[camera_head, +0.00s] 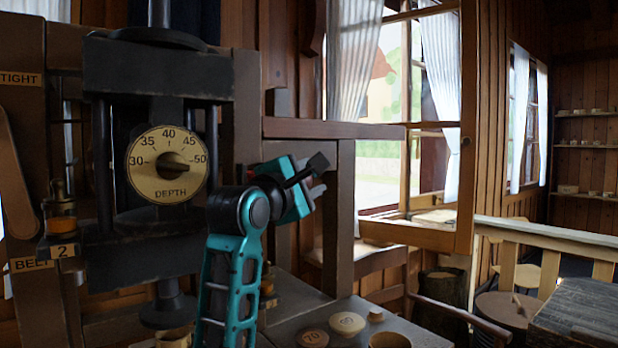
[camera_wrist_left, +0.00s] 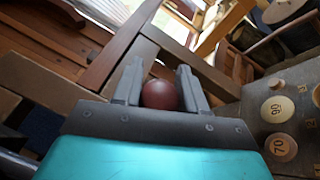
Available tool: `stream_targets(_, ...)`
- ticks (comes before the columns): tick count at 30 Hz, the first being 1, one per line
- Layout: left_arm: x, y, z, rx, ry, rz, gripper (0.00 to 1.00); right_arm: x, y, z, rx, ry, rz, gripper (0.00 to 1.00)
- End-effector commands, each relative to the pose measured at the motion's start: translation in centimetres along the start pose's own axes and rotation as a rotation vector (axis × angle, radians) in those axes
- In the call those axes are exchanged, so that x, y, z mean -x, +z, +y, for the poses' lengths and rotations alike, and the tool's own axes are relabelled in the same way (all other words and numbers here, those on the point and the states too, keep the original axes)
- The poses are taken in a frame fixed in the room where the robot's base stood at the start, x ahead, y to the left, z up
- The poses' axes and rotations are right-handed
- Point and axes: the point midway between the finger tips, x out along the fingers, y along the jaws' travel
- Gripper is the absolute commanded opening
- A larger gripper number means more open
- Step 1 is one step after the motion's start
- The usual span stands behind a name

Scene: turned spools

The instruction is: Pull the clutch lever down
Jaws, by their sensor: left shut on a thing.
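My left gripper (camera_head: 316,177) is raised beside the right post of the machine, in front of the window side. In the left wrist view, my left gripper (camera_wrist_left: 160,85) is shut on a dark red round knob (camera_wrist_left: 162,95), which sits between the two grey fingers. The lever's shaft behind the knob cannot be made out. In the head view the knob is hidden by the gripper. My right gripper is in neither view.
A depth dial (camera_head: 167,165) is on the dark machine at left. An open window sash (camera_head: 468,130) stands to the right.

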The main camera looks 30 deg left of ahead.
Motion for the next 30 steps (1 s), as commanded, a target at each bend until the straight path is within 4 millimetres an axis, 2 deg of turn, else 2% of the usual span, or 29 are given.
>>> stream_targets(2, 0.0, -0.2, -0.3, -0.001, -0.008, 0.005, 0.00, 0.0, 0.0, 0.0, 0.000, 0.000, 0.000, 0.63)
stream_targets(3, 0.0, -0.2, -0.3, -0.001, -0.008, 0.005, 0.42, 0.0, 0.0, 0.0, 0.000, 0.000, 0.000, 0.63)
stream_targets(9, 0.0, -0.1, -0.3, -0.002, -0.006, 0.004, 0.61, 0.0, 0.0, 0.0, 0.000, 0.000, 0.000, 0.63)
stream_targets(20, 0.5, -0.1, -0.1, -0.001, -0.002, 0.001, 0.63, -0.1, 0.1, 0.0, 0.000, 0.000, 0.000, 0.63)
stream_targets(23, 1.6, -0.1, -0.2, -0.001, -0.002, 0.001, 0.63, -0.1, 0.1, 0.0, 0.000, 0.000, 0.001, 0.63)
stream_targets(30, 6.4, 0.0, -0.1, 0.000, 0.000, 0.001, 0.63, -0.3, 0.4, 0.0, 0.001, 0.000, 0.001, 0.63)
